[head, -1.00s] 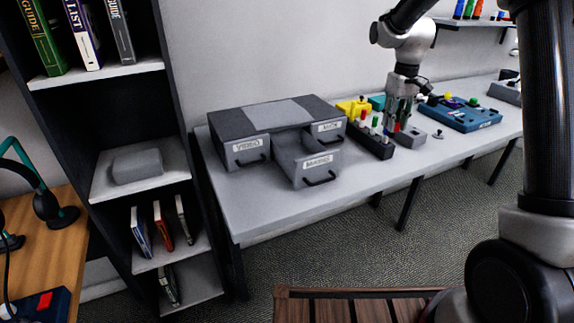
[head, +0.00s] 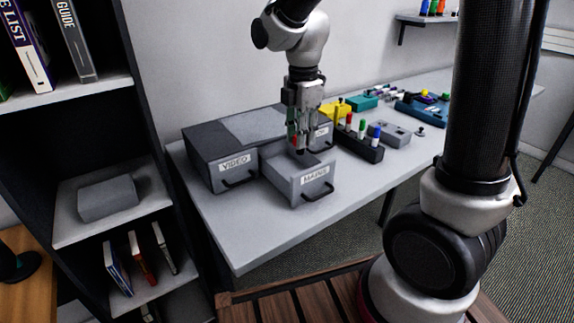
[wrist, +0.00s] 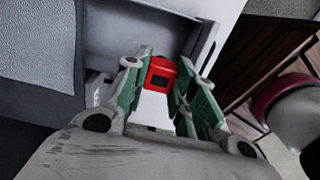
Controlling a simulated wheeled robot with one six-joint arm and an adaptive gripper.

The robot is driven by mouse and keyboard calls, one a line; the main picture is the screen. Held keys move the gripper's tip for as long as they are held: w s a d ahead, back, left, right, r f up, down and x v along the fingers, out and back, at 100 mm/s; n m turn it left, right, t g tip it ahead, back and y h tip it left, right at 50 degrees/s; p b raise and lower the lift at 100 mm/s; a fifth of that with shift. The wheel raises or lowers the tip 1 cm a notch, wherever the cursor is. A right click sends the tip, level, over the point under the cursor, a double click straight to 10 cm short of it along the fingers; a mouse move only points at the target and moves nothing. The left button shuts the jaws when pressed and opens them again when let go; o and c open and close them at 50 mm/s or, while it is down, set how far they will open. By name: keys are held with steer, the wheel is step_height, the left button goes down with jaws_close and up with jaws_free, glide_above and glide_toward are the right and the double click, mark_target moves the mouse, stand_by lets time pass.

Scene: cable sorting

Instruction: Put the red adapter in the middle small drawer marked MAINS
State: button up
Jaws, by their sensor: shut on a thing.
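The small drawer unit (head: 215,137) stands on the grey table. Its middle drawer marked MAINS (head: 314,183) is pulled out, and its inside shows in the wrist view (wrist: 135,35). My gripper (head: 299,149) points down over this open drawer. In the wrist view my gripper (wrist: 160,82) is shut on the red adapter (wrist: 160,70), which sits between the green-sided fingers. In the head view the adapter is mostly hidden by the fingers. I cannot tell how far its lower end is above the drawer floor.
The VIDEO drawer (head: 237,166) is closed at the left, and another drawer (head: 322,137) at the right is partly behind my gripper. A dark rack with coloured pegs (head: 359,146) stands right of the unit. A grey box (head: 390,134) lies beyond. A dark shelf is at the left.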

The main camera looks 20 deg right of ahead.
step_height(320, 180, down, 10)
steer(key=shift+r, duration=0.25)
steer(key=shift+f, duration=0.2)
steer(key=o, duration=1)
